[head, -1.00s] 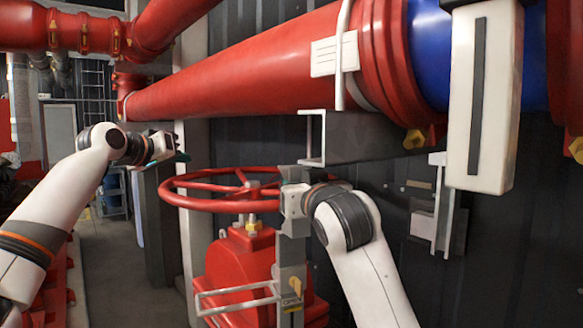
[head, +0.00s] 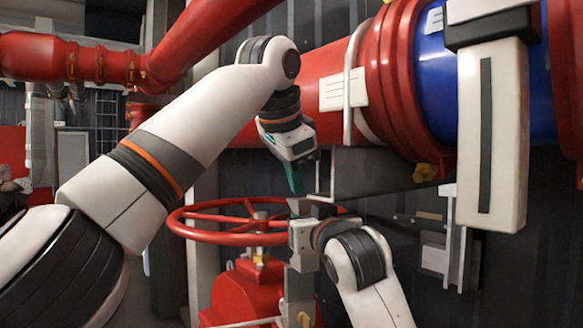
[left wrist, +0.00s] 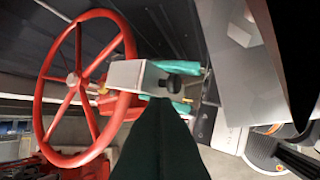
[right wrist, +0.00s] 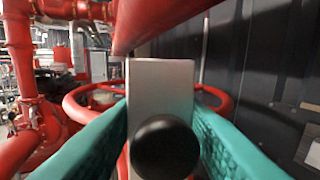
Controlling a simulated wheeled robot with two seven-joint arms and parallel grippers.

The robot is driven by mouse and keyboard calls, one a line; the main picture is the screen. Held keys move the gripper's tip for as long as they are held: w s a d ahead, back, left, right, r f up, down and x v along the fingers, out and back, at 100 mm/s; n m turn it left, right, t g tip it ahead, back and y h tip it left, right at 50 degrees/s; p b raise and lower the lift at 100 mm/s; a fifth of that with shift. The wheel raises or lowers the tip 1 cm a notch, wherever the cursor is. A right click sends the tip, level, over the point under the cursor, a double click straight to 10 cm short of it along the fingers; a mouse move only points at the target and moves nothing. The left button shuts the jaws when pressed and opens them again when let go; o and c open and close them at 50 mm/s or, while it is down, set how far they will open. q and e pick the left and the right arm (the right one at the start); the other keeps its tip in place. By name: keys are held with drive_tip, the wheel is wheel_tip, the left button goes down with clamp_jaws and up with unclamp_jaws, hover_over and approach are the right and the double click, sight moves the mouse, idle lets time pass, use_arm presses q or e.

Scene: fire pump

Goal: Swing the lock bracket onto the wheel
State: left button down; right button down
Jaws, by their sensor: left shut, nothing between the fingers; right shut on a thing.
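The red handwheel (head: 205,237) lies level on its red valve in the head view; its spokes and rim also show in the left wrist view (left wrist: 80,78). The grey metal lock bracket (left wrist: 130,75) overlaps the wheel's rim in the left wrist view; I cannot tell if it touches. In the right wrist view, the bracket (right wrist: 160,78) and its round black knob (right wrist: 165,147) sit between the teal fingers of my right gripper (right wrist: 163,115), which is shut on the bracket. My left gripper (head: 296,183) is shut and empty, pointing down above the wheel's right side.
A thick red pipe (head: 325,70) with a blue section (head: 432,75) runs above the wheel. A grey pipe support (head: 375,172) stands just right of my left gripper. A dark ribbed wall is behind. A white panel (head: 490,130) hangs at the right.

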sight(301, 200)
use_arm(q)
drive_tip(key=x, duration=0.5)
drive_tip(key=shift+w+f, duration=0.1)
drive_tip(key=shift+f, duration=0.05)
